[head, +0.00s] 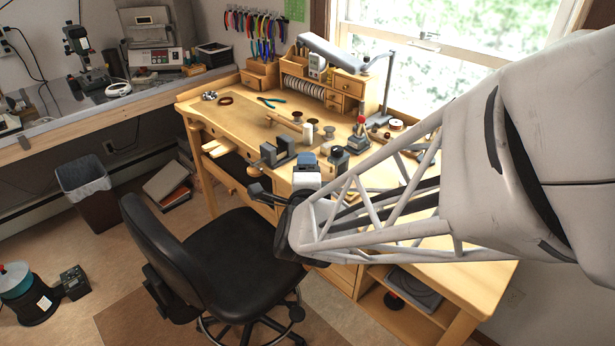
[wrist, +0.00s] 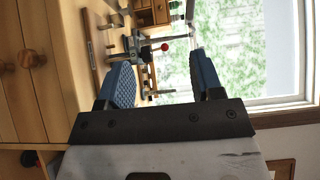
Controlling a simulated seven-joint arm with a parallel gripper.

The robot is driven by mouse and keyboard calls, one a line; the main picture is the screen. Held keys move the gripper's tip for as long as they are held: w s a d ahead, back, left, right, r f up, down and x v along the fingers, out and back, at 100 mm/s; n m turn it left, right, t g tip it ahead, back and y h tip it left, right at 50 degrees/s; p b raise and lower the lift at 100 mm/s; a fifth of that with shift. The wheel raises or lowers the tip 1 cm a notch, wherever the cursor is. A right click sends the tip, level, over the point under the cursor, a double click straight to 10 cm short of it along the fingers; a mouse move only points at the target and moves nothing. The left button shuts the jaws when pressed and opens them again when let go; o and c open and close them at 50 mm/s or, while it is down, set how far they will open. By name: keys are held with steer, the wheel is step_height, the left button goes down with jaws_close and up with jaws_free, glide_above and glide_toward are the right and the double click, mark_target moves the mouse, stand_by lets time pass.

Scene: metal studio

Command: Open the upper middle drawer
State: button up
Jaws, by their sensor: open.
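A wooden workbench (head: 235,125) has drawer fronts below its top, partly hidden in the head view by my arm and the chair. In the wrist view, turned on its side, a wooden drawer front (wrist: 20,25) with round knobs (wrist: 33,58) shows at the left edge. It looks shut. I cannot tell which front is the upper middle drawer. My gripper (wrist: 160,60) has two blue ridged fingers, spread apart with nothing held between them. It is near the bench's front edge, with the knobs off to the left of its fingers in the wrist view.
A black chair (head: 235,250) stands in front of the bench. A small drawer cabinet (head: 348,85) stands at the back of the benchtop. Hand tools, spools and a dark metal vise (head: 280,150) crowd the top. A waste bin (head: 85,180) stands at left. Open floor lies around the chair.

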step_height(320, 180, down, 32)
stand_by(0.3)
steer(key=shift+w, duration=0.1)
stand_by(0.4)
steer(key=shift+w, duration=3.8)
jaws_close()
